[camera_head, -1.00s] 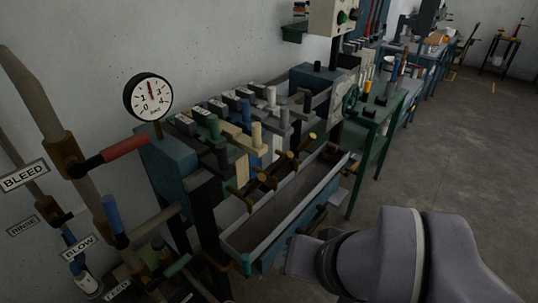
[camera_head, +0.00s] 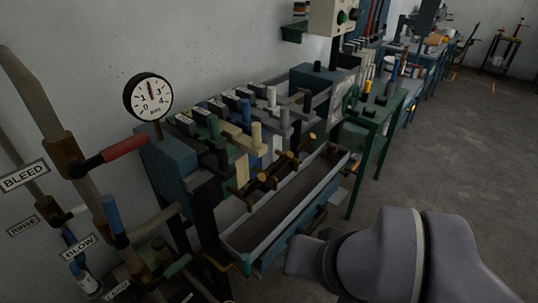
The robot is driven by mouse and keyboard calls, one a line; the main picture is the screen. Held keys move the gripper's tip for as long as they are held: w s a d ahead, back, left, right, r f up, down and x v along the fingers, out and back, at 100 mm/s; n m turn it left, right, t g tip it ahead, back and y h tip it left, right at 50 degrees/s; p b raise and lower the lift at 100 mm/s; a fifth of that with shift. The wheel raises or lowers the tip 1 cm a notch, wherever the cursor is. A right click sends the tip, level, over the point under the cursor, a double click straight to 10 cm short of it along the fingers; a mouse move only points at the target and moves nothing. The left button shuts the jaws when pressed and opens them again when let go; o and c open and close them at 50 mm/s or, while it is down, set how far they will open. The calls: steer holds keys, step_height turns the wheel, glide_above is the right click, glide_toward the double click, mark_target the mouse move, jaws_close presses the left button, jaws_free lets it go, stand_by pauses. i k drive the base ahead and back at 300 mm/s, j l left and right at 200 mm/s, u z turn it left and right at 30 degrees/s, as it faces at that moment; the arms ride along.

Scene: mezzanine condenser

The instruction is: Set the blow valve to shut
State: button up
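The BLOW label (camera_head: 78,247) is a white tag at the lower left, beside the slanted pipes. A blue valve handle (camera_head: 112,214) stands close to the right of this label, roughly in line with its pipe. My arm (camera_head: 385,255) reaches in from the lower right. My gripper's fingers cannot be made out; only grey links show, well to the right of the valves.
A RINSE label (camera_head: 22,225) and a partly cut-off label are nearby. A pressure gauge (camera_head: 148,96) stands above the blue frame. A long trough (camera_head: 285,215) lies between my arm and the valves. Floor is clear at right.

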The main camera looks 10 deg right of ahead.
mark_target(122, 241)
steer(key=k+l+u, duration=0.1)
steer(key=u, duration=1.25)
steer(key=k+j, duration=0.05)
steer(key=j, duration=0.05)
